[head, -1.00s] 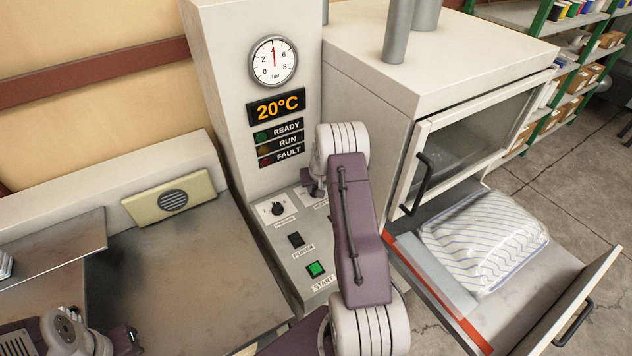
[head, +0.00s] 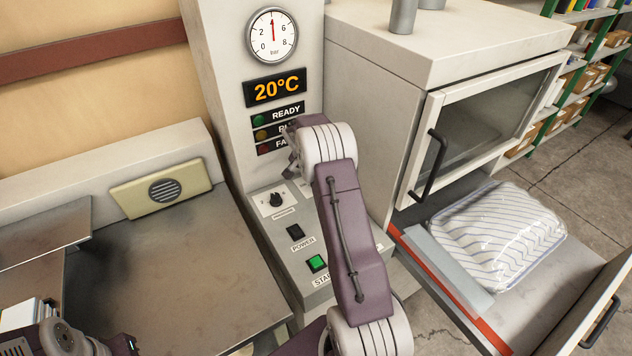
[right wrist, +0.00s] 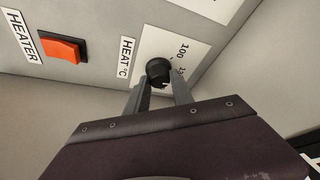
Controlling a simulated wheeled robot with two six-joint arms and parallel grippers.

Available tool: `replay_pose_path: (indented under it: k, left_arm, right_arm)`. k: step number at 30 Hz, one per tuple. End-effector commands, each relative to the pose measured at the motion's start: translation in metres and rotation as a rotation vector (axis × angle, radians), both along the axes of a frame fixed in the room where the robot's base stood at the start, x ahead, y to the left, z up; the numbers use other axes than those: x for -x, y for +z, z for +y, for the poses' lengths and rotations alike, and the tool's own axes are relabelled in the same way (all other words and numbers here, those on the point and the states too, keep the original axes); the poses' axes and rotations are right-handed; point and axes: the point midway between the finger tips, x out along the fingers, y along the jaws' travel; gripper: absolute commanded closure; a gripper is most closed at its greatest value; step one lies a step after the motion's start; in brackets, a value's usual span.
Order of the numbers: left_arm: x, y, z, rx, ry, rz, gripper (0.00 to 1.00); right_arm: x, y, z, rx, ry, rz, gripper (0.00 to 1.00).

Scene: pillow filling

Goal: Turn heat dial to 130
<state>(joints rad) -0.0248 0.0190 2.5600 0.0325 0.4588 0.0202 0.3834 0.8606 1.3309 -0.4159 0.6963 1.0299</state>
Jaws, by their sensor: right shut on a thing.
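The heat dial (right wrist: 157,70) is a black round knob on a white plate beside the label "HEAT °C" in the right wrist view. The scale shows 100, and a second number starting with 13 is partly hidden. A small white mark shows on the knob's lower right side; its exact setting cannot be read. My right gripper (right wrist: 161,84) is shut on the knob, one finger on each side. In the head view my right arm hides the dial, and the gripper is mostly hidden in front of the READY/RUN/FAULT lamps. Only part of my left arm shows at bottom left.
An orange-red heater switch (right wrist: 63,48) is beside the dial. The display (head: 275,88) reads 20°C. Another dial (head: 276,199), a black power switch (head: 295,232) and a green start button (head: 317,263) are on the console. A striped bagged pillow (head: 497,234) lies on the open tray.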

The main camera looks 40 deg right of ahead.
Motion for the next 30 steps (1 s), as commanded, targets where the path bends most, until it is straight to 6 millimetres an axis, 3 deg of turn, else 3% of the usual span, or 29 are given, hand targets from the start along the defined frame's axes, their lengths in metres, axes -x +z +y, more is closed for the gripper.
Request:
replay_pose_path:
  k: [17,18,20,30]
  left_arm:
    - [0.0000,-0.0041,0.0000,0.000,0.000,0.000,1.00]
    - [0.0000,-0.0041,0.0000,0.000,0.000,0.000,1.00]
    - [0.0000,-0.0041,0.0000,0.000,0.000,0.000,1.00]
    - [0.0000,-0.0045,0.0000,0.000,0.000,0.000,1.00]
  right_arm:
    - [-0.0001,0.0001,0.0006,-0.002,-0.033,0.001,1.00]
    - [-0.0001,0.0001,0.0006,-0.002,-0.033,0.001,0.69]
    - [-0.0001,0.0000,0.0005,-0.002,-0.033,0.001,0.53]
    - [0.0000,0.0023,0.0012,-0.001,-0.032,0.000,0.51]
